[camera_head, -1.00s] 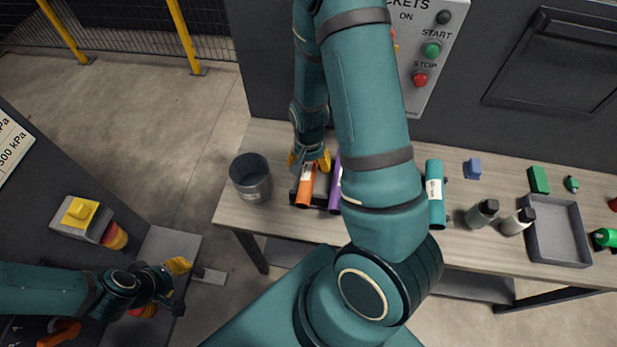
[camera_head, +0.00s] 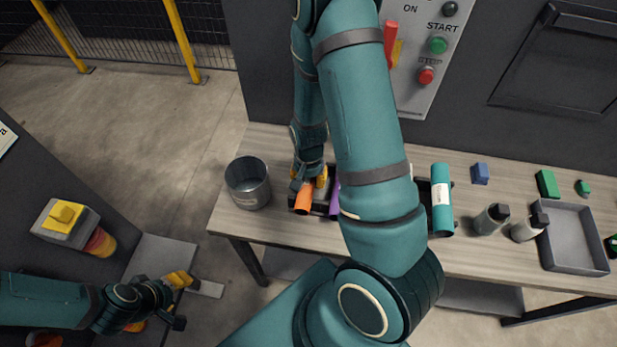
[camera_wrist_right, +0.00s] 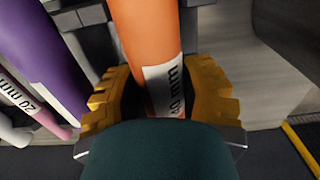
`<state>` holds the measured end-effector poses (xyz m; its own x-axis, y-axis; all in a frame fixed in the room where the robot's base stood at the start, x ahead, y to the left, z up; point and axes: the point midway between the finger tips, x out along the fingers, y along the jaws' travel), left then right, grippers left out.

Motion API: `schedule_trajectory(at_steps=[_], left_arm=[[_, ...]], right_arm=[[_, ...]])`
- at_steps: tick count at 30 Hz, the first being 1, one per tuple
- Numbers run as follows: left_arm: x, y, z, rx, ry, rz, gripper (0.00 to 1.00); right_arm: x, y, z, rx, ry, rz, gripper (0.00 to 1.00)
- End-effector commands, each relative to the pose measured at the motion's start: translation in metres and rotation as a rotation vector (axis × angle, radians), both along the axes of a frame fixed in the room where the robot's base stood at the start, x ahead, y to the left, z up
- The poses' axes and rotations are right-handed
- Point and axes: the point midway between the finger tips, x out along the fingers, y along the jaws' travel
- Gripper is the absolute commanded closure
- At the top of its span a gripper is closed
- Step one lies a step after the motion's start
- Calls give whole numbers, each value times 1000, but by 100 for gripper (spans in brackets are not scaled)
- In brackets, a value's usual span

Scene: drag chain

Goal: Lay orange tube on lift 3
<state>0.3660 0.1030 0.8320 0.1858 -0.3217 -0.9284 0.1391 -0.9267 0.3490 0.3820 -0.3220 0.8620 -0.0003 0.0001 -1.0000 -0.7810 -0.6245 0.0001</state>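The orange tube (camera_head: 303,200) lies in a dark holder (camera_head: 322,203) on the table, beside a purple tube (camera_head: 335,197). My right gripper (camera_head: 312,180) is down at the orange tube. In the right wrist view, its yellow fingers (camera_wrist_right: 157,95) flank the orange tube (camera_wrist_right: 146,35) near its 40 mm label; whether they press on it is unclear. The purple tube (camera_wrist_right: 35,45) lies to the left there. My left gripper (camera_head: 180,300) hangs at lower left, fingers apart, with nothing visible between them. No lift marked 3 can be made out.
A grey metal bin (camera_head: 248,185) stands left of the holder. A teal tube (camera_head: 441,205), two bottles, small blocks and a grey tray (camera_head: 572,240) are on the right of the table. My right arm hides the table's middle.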

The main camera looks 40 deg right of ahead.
Motion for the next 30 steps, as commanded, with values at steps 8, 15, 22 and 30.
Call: schedule_trajectory(at_steps=[8,15,22,30], left_arm=[[0,0,4,0,0,0,53],[0,0,16,0,0,0,53],[0,0,27,0,0,0,53],[0,0,39,0,0,0,53]], right_arm=[[0,0,5,0,-1,0,100],[0,0,19,0,-1,0,100],[0,0,31,1,-1,0,100],[0,0,46,0,-1,0,100]])
